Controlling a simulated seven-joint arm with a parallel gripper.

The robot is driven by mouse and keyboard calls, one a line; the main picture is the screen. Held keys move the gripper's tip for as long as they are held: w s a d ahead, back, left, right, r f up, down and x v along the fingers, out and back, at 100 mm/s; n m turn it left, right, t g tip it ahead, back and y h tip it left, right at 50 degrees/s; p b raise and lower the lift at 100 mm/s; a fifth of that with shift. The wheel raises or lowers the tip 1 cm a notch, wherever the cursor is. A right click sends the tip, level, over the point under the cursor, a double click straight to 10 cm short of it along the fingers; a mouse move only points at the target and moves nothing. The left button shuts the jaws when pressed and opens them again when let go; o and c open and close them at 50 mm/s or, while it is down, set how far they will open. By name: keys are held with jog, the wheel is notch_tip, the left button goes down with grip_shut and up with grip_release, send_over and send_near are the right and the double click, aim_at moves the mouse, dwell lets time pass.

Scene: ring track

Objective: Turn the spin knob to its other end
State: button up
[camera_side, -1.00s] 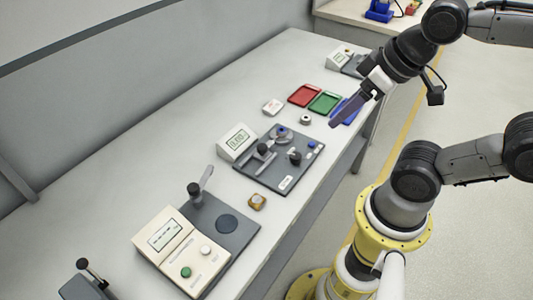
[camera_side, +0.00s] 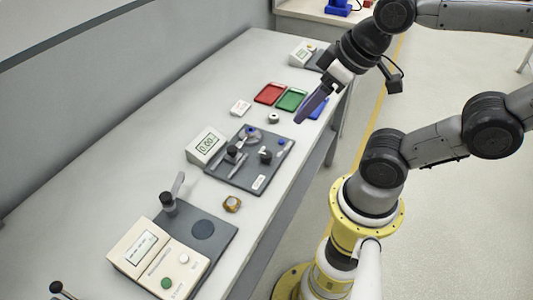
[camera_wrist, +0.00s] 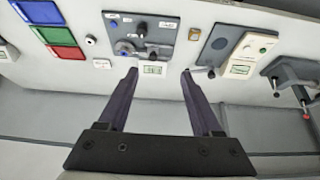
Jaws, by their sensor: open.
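A dark grey panel (camera_side: 222,172) lies on the bench and carries several controls. These include a round grey-blue dial (camera_side: 249,133) at its back, a black knob (camera_side: 232,154) at its left and a dark knob (camera_side: 265,155) nearer its middle. No readable label tells me which is the spin knob. The panel also shows in the wrist view (camera_wrist: 168,24), with the dial (camera_wrist: 124,48) at its lower left. My gripper (camera_side: 299,121) is open and empty, above the bench to the right of the panel. In the wrist view its two fingers (camera_wrist: 160,74) stand wide apart, touching nothing.
A display box (camera_side: 207,144) stands left of the panel. Red (camera_side: 270,93), green (camera_side: 291,99) and blue (camera_side: 318,107) trays lie beyond it. A cream instrument (camera_side: 155,262) with a lever stands nearer the camera. A small brown object (camera_side: 232,204) lies between.

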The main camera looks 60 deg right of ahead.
jog(key=shift+o, duration=0.4)
jog(key=n+g, duration=0.6)
jog(key=n, duration=0.3)
send_over(266, 154)
notch_tip(266, 154, down, 11)
notch_tip(266, 154, down, 12)
jog(key=shift+f, duration=0.15)
jog(key=shift+c, duration=0.3)
grip_shut()
